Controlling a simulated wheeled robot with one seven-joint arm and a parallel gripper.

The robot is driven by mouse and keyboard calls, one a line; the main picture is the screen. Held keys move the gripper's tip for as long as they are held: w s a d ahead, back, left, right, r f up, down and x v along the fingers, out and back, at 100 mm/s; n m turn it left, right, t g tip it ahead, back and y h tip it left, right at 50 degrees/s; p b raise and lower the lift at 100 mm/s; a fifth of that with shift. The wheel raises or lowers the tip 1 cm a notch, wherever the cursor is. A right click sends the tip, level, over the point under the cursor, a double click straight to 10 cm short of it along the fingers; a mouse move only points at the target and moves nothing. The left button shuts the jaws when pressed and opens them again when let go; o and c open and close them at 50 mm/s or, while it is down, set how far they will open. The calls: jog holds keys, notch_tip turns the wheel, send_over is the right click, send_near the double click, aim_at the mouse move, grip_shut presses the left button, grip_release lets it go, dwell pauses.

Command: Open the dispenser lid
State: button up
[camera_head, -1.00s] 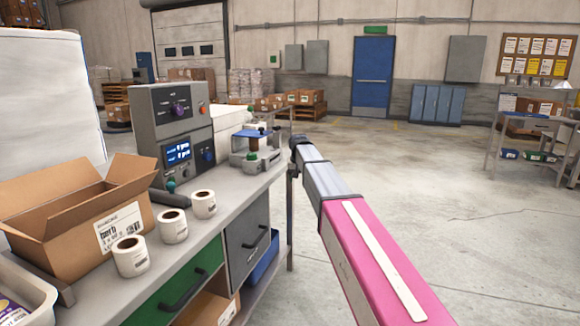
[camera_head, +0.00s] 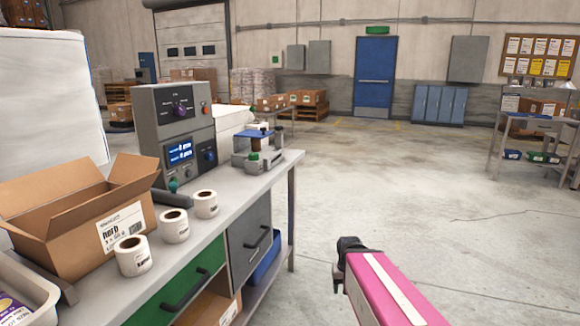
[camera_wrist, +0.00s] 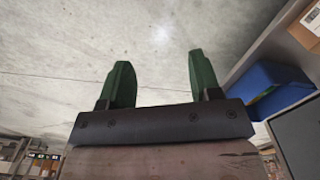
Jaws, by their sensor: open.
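A small device with a blue flat top (camera_head: 253,134) and dark and green parts stands at the far right end of the grey bench. It looks like the dispenser, and its blue top appears to lie flat; its details are too small to tell more. My gripper (camera_wrist: 158,62) shows in the wrist view with two green fingers apart and nothing between them. The concrete floor lies behind the fingers. The device does not show in the wrist view.
The bench (camera_head: 232,207) holds a grey control unit (camera_head: 178,125), an open cardboard box (camera_head: 75,215) and several label rolls (camera_head: 174,226). A blue bin (camera_wrist: 272,88) sits under the bench, right of my gripper in the wrist view. The floor (camera_head: 400,190) right of the bench is open.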

jog(key=w+a+r+n+t, duration=0.1)
jog(key=w+a+r, duration=0.3)
jog(key=w+r, duration=0.45)
jog(key=w+a+r+n+t, duration=0.1)
jog(key=w+a+r, duration=0.45)
jog(key=w, duration=0.65)
jog(key=w+a+r, duration=0.4)
jog(key=w+r, duration=0.3)
jog(key=w, duration=0.4)
jog(key=w+a+r+n+t+y, duration=0.1)
jog(key=w+a+r, duration=0.45)
jog(key=r, duration=0.65)
jog(key=w+a+r+n, duration=0.1)
jog(key=w+a+r, duration=0.4)
jog(key=r, duration=0.7)
jog(key=w+a+r+n+t+y, duration=0.1)
jog(key=w+a+r, duration=0.3)
jog(key=a+r, duration=0.55)
jog(key=w+f, duration=0.1)
jog(key=f, duration=0.1)
jog(key=w+d+f, duration=0.1)
jog(key=f, duration=0.2)
jog(key=w+f, duration=0.2)
jog(key=shift+d+f, duration=0.2)
jog(key=shift+f, duration=0.15)
grip_shut()
jog(key=shift+r, duration=0.15)
